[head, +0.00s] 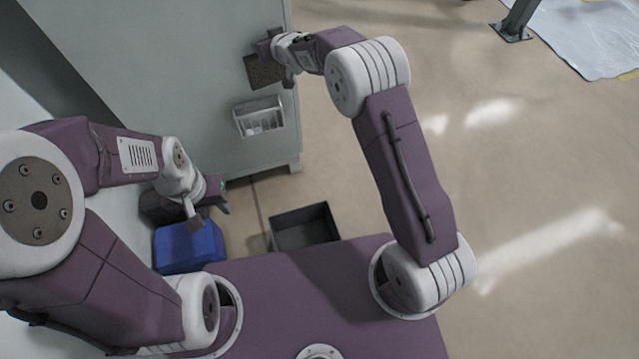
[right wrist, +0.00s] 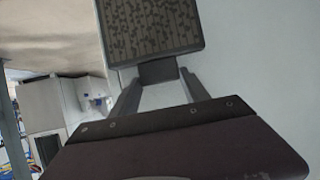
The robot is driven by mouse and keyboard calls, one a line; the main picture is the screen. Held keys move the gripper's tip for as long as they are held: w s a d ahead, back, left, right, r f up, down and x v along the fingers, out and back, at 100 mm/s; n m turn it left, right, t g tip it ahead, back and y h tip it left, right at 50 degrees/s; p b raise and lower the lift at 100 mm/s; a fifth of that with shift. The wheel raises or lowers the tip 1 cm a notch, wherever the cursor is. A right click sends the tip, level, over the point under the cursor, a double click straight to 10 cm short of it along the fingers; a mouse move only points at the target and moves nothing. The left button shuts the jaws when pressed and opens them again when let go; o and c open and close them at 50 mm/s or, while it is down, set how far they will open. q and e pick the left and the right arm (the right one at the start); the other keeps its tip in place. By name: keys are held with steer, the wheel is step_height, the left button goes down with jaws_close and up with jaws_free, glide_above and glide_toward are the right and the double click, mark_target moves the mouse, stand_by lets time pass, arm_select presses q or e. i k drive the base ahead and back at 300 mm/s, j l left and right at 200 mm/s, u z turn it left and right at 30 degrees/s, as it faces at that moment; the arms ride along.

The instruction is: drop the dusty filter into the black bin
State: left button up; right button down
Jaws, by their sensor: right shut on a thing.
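The dusty filter (head: 262,72) is a dark brown speckled panel in front of the grey cabinet, high up in the head view. In the right wrist view its speckled face (right wrist: 152,28) shows at the top, with the fingers closed on a dark block at its lower edge. My right gripper (right wrist: 160,82) is shut on it and holds it off the floor. The black bin (head: 304,240) stands empty on the floor by the cabinet foot, well below the filter. My left gripper (head: 224,196) hangs near the blue bin, its fingers apart and nothing between them.
A blue bin (head: 190,247) stands left of the black bin, partly behind my left arm. A grey cabinet (head: 190,80) carries a small clear holder (head: 260,118) below the filter. The floor to the right is open.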

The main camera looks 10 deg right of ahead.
mark_target(310, 242)
steer(key=l+u, duration=0.2)
steer(key=l, duration=0.35)
steer(key=k+l+u, duration=0.1)
steer(key=l+u, duration=0.15)
steer(key=l, duration=0.3)
steer(key=k+l+u, duration=0.1)
steer(key=u, duration=0.3)
steer(key=k+l+u, duration=0.15)
steer(key=u, duration=0.25)
steer(key=l, duration=0.1)
